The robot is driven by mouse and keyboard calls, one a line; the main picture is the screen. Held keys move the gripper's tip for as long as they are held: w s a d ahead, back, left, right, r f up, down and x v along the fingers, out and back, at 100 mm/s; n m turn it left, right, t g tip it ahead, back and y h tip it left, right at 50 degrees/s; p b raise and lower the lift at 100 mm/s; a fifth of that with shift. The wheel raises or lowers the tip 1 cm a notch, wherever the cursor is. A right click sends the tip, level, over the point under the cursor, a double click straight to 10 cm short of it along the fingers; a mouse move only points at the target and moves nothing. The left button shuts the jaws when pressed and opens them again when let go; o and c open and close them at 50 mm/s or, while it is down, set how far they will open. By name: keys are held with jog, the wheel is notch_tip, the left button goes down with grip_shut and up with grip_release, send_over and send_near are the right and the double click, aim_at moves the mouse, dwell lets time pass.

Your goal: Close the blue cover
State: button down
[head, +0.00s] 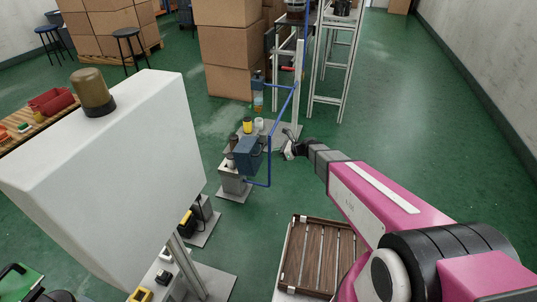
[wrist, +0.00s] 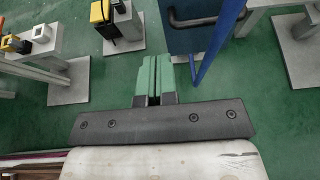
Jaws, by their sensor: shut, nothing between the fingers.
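In the head view, a blue box-like part (head: 246,157) sits on a grey stand left of my gripper, with blue tube framing (head: 270,160) beside it. In the wrist view, a dark blue panel (wrist: 190,40) with a dark handle stands upright at the top, just beyond my fingertips; I take it to be the blue cover. Only its lower part shows, so I cannot tell how far it is open. My gripper (head: 290,143) is shut and empty; its green fingers (wrist: 154,75) lie together, to the left of the panel's lower edge and apart from it.
A large white box (head: 120,150) on a post stands at the left. A slatted wooden tray (head: 316,258) lies at the lower middle. A metal frame stand (head: 332,65) and stacked cartons (head: 228,50) are behind. Green floor at right is free.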

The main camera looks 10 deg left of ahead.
aim_at(249, 154)
jog(key=x, duration=0.8)
jog(key=r+x, duration=0.1)
jog(key=x, duration=0.4)
jog(key=shift+w+a, duration=0.15)
jog(key=shift+a, duration=0.1)
jog(key=shift+a+r, duration=0.2)
jog(key=shift+a, duration=0.2)
jog(key=a+h, duration=0.1)
jog(key=a, duration=0.1)
jog(key=a+r+h, duration=0.1)
jog(key=a, duration=0.1)
jog(key=a+h, duration=0.1)
jog(key=shift+w+a+r, duration=0.3)
jog(key=shift+a+r, duration=0.1)
jog(key=a+f+h, duration=0.4)
jog(key=a+h, duration=0.1)
jog(key=a, duration=0.5)
jog(key=w+a+f+h, duration=0.1)
jog(key=a+f+h, duration=0.3)
jog(key=a, duration=0.6)
jog(key=shift+w+f+g+h, duration=0.25)
jog(key=shift+g+h, duration=0.15)
jog(key=shift+h, duration=0.3)
jog(key=shift+r, duration=0.1)
